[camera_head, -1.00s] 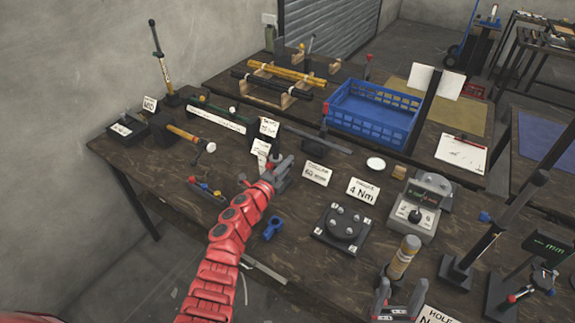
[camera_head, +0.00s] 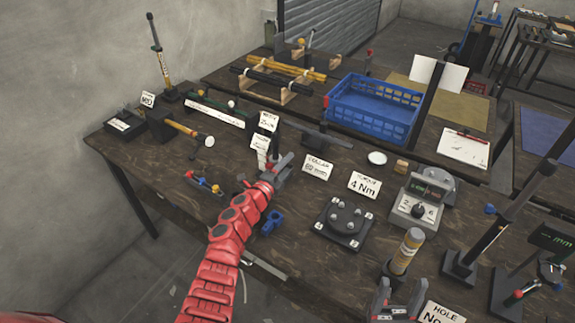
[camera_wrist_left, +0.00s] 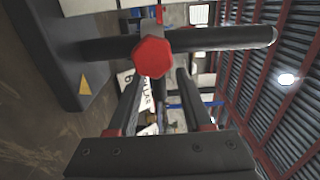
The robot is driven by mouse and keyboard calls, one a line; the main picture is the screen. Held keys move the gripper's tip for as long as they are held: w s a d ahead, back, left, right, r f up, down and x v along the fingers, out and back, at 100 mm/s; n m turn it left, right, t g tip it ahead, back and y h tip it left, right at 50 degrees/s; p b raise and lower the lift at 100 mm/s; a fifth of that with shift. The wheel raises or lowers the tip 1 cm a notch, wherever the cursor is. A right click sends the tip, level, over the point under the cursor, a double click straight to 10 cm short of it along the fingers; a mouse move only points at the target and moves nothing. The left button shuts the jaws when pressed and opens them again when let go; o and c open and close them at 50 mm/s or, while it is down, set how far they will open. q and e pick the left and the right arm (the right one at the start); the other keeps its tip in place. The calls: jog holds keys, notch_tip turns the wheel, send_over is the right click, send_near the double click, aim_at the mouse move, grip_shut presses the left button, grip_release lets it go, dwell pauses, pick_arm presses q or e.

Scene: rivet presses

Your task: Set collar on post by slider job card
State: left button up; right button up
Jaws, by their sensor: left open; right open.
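My left gripper (camera_head: 280,170) is open beside a dark upright post (camera_head: 276,136) with white cards. In the left wrist view the post (camera_wrist_left: 215,40) lies sideways beyond the open fingers (camera_wrist_left: 160,95), with a red hexagonal knob (camera_wrist_left: 153,57) in line with the gap; I cannot tell whether anything touches. A blue ring-like part (camera_head: 272,222), possibly the collar, lies on the table near my left forearm. The collar card (camera_head: 317,167) appears to read 60 mm. The small cards (camera_head: 268,122) by the post are unreadable. My right gripper (camera_head: 397,297) is open at the bottom.
A torque card (camera_head: 364,185) reads 4 Nm. Around it are a dark bolted fixture (camera_head: 344,222), a grey dial box (camera_head: 415,208) and a yellow-grey cylinder (camera_head: 406,253) near my right gripper. A blue crate (camera_head: 370,106) stands behind. Small coloured pieces (camera_head: 202,182) lie to the left.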

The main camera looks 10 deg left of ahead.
pick_arm(q)
jog(key=v, duration=1.6)
jog(key=shift+a+b, duration=0.1)
jog(key=shift+b, duration=0.3)
jog(key=shift+s+a, duration=0.25)
jog(key=shift+s, duration=0.35)
